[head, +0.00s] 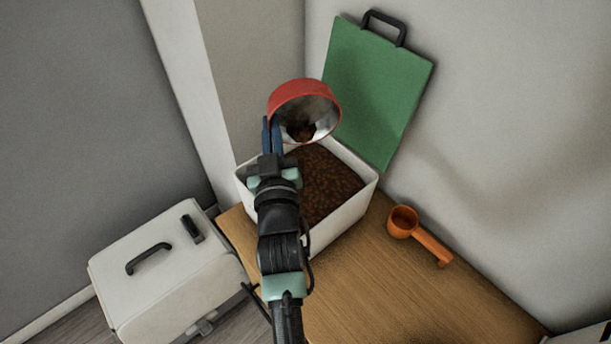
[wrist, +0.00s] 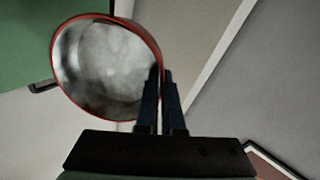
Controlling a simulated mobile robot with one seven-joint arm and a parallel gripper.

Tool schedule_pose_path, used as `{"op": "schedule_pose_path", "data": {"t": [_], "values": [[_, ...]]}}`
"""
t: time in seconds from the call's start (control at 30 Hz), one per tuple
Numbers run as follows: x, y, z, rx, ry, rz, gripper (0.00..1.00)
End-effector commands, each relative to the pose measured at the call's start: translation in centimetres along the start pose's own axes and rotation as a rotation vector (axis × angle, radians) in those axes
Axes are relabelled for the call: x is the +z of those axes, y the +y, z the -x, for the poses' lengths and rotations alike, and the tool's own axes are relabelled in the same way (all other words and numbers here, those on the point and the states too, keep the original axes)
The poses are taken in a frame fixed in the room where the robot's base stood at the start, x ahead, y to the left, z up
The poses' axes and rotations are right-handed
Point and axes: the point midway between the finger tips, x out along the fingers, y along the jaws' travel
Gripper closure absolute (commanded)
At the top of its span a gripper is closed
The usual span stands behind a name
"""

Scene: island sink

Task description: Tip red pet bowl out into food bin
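The red pet bowl (head: 292,92) has a silvery inside and is tilted steeply over the food bin, its opening facing toward the lower right in the head view. Some brown kibble shows inside it near the lower rim. The wrist view shows the bowl (wrist: 100,68) with its inside looking mostly bare. My gripper (head: 272,125) is shut on the bowl's rim; its dark blue fingers also show in the wrist view (wrist: 160,95). The white food bin (head: 345,215) stands open on the wooden top and holds brown kibble (head: 325,185). My arm hides part of the bin's left side.
A green lid-like board (head: 375,90) with a black handle leans on the wall behind the bin. An orange scoop (head: 405,222) lies right of the bin on the wooden surface (head: 400,290). A white case (head: 165,275) stands lower left. The wooden surface's front is clear.

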Motion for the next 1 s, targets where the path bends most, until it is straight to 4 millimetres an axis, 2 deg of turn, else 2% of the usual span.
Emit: {"op": "schedule_pose_path", "data": {"t": [1.0], "values": [[0.05, 0.32, -0.42, 0.024, 0.113, -0.01, 1.0]]}}
